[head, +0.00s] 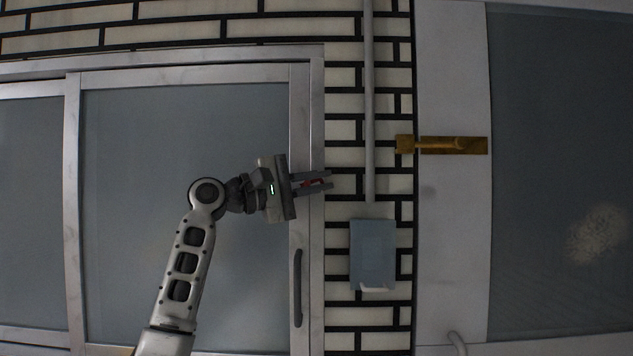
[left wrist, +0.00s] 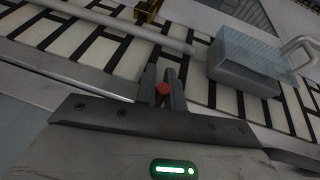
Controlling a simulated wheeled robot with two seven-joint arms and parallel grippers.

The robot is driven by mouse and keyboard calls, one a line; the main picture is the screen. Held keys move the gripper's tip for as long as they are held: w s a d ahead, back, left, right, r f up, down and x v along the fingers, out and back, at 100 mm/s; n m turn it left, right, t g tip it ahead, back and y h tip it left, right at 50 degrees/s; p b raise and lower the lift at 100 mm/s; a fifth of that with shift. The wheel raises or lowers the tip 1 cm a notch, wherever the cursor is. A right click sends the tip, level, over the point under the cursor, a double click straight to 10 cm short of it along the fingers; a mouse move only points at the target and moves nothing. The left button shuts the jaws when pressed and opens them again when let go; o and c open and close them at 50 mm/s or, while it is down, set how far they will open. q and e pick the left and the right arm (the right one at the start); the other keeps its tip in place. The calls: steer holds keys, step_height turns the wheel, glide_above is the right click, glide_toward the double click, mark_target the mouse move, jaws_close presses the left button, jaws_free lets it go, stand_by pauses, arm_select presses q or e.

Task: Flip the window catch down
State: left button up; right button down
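The brass window catch (head: 452,145) is on the pale frame of the right-hand window, its lever lying about level across the picture and a brass block at its left end. Brass parts also show at the top edge of the left wrist view (left wrist: 147,10). My left gripper (head: 328,180) is to the left of the catch and a little lower in the picture, well apart from it. Its two fingers are parted by a narrow gap and point right. A small red part shows between them near their base; I cannot tell what it is. My right gripper is out of view.
A blue-grey box (head: 373,250) is on the tiled wall strip below and right of my left gripper. A grey vertical pipe (head: 369,100) runs between gripper and catch. A dark door handle (head: 297,288) is below the gripper.

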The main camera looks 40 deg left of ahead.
arm_select(q)
steer(key=shift+m+g+y, duration=0.3)
steer(key=shift+g, duration=0.2)
jaws_close()
steer(key=shift+f+m+g+y, duration=0.6)
steer(key=shift+f+g, duration=0.1)
steer(key=shift+g, duration=0.6)
steer(key=o, duration=0.7)
jaws_free()
steer(key=b+v, duration=0.2)
steer(key=v, duration=1.4)
steer(key=shift+d, duration=0.1)
